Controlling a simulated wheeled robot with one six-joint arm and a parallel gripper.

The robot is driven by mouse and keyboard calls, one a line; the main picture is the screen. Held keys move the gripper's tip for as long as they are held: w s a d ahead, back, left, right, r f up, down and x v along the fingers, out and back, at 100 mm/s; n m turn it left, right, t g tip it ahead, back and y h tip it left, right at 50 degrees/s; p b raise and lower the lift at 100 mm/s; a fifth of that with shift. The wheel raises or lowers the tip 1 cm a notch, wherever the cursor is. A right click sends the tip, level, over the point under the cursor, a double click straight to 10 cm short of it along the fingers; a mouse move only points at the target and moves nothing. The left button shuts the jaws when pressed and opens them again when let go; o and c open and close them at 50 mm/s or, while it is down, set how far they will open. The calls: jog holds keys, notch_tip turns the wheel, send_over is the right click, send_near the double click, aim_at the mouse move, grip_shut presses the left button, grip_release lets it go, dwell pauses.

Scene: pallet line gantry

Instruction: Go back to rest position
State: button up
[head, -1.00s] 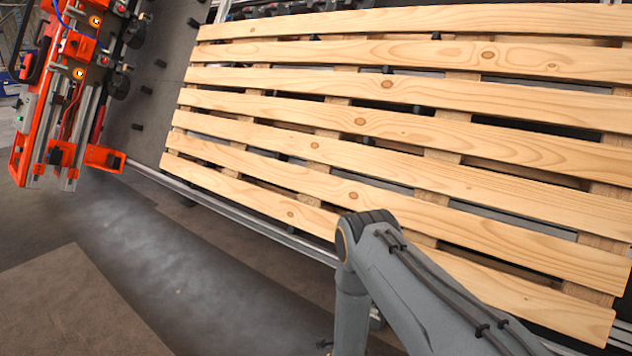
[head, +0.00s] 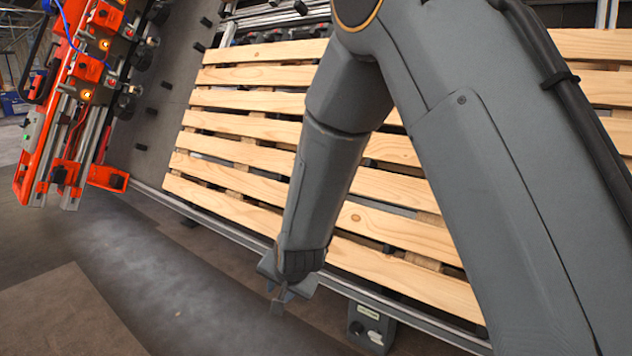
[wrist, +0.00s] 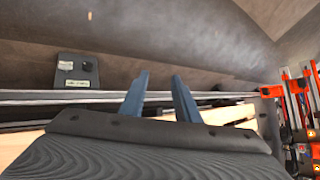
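My gripper (wrist: 160,75) shows in the wrist view as two blue-grey fingers standing apart, with nothing between them. In the head view my gripper (head: 280,296) hangs below the wrist, pointing down, small and partly hidden by my arm. It appears in front of the pallet's near side, beside the metal rail. The wooden pallet (head: 240,127), made of several pale slats, lies behind my arm, which covers much of its middle. Light wood also shows at the edges of the wrist view.
A grey control box (head: 370,328) sits at the near rail, close to my gripper; it also shows in the wrist view (wrist: 77,70). An orange machine frame (head: 62,120) with lit lamps stands at the left. The floor (head: 170,280) at the lower left is clear.

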jog(key=s+d+r+n+g, duration=0.2)
jog(key=s+r+n, duration=0.15)
jog(key=s, duration=0.75)
jog(key=s+d+r+n+g+h, duration=0.1)
jog(key=s+d+r+n+g, duration=0.3)
jog(key=s, duration=0.7)
jog(key=s+d+r+n, duration=0.1)
jog(key=s+r+n, duration=0.2)
jog(key=s+r, duration=0.55)
jog(key=s+d+r+m+h+p, duration=0.1)
jog(key=s+d+r+m+p, duration=0.2)
jog(key=d+r+p, duration=1.8)
notch_tip(320, 180, up, 2)
jog(key=m+p, duration=0.3)
jog(key=p, duration=0.8)
jog(key=shift+r+h, duration=0.25)
jog(key=shift+h, duration=0.15)
